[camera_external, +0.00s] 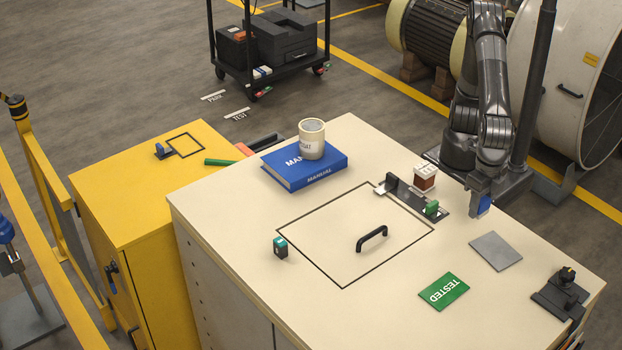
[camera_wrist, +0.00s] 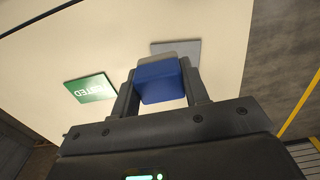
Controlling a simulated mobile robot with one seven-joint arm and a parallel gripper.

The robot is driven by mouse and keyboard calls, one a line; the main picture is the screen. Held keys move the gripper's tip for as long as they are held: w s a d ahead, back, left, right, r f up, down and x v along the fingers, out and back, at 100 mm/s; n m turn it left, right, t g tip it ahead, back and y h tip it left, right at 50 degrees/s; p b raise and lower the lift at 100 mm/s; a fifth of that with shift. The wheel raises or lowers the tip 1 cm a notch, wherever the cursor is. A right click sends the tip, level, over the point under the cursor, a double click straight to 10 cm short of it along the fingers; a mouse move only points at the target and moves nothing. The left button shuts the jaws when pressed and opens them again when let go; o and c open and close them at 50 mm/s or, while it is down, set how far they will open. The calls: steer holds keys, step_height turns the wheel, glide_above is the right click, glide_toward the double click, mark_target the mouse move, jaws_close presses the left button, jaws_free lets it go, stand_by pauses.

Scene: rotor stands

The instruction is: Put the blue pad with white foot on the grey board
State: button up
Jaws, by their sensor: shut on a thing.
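The blue pad with white foot (camera_wrist: 160,82) is held between the two fingers of my gripper (camera_wrist: 160,95) in the wrist view; its blue part faces the camera and a pale part shows at its far edge. In the external view the blue pad (camera_external: 484,205) shows at the end of my gripper (camera_external: 480,200), above the table's right edge. The grey board (camera_external: 495,250) lies flat on the cream table, in front of the pad and apart from it in the external view. In the wrist view the grey board (camera_wrist: 186,49) is partly hidden behind the pad.
A green TESTED card (camera_external: 443,291) lies left of the board on the cream table (camera_external: 380,310). A dark clamp-like fixture (camera_external: 562,295) stands at the right corner. A small red-and-white block (camera_external: 424,177) and a dark rail with a green piece (camera_external: 432,208) stand near my gripper.

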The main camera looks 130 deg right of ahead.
glide_above(496, 250)
step_height(496, 250, down, 4)
steer(key=shift+f, duration=2.15)
steer(key=o, duration=0.9)
steer(key=shift+f, duration=0.15)
steer(key=shift+o, duration=0.3)
step_height(496, 250, up, 12)
steer(key=shift+d+r, duration=0.1)
steer(key=shift+r, duration=0.1)
